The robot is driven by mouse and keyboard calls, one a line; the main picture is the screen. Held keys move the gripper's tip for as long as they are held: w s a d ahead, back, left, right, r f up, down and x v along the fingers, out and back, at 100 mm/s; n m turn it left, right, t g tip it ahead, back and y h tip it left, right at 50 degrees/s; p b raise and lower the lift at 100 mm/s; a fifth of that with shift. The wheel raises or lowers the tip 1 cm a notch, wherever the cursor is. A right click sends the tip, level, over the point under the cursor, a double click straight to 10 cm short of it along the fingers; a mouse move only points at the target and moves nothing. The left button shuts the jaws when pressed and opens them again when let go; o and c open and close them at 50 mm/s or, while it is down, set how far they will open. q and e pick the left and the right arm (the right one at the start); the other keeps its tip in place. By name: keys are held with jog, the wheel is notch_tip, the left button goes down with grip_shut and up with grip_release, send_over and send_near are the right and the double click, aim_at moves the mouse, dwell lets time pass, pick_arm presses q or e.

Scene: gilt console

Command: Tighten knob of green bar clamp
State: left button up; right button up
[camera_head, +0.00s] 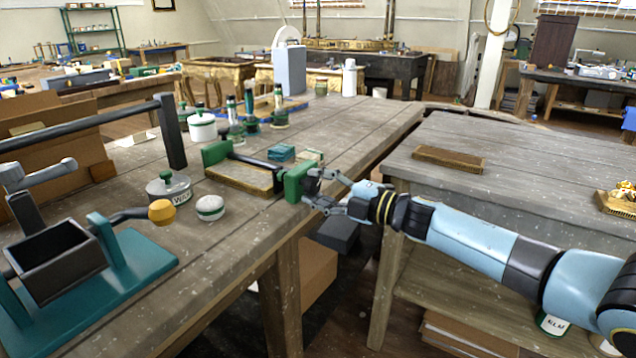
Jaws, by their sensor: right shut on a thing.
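The green bar clamp (298,182) lies at the right edge of the long wooden workbench. Its far green jaw (216,152) and dark bar (255,162) lie against a light wooden board (240,177). My right gripper (316,188) reaches in from the right and is shut at the clamp's near end, on the clamp's knob. The fingers hide most of the knob. My left gripper is not in view.
A teal-based stand with a dark box (58,262) and a yellow-knobbed handle fills the front left. A second bench (520,180) is at right, across a gap.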

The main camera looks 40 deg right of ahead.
jog(key=shift+s+d+f, duration=0.1)
jog(key=shift+f, duration=0.15)
jog(key=o, duration=1.1)
jog(key=shift+s+d+r, duration=0.1)
jog(key=shift+s+d, duration=0.05)
jog(key=shift+s, duration=0.05)
jog(key=shift+o, duration=0.2)
jog(key=shift+w, duration=0.1)
jog(key=v, duration=1.2)
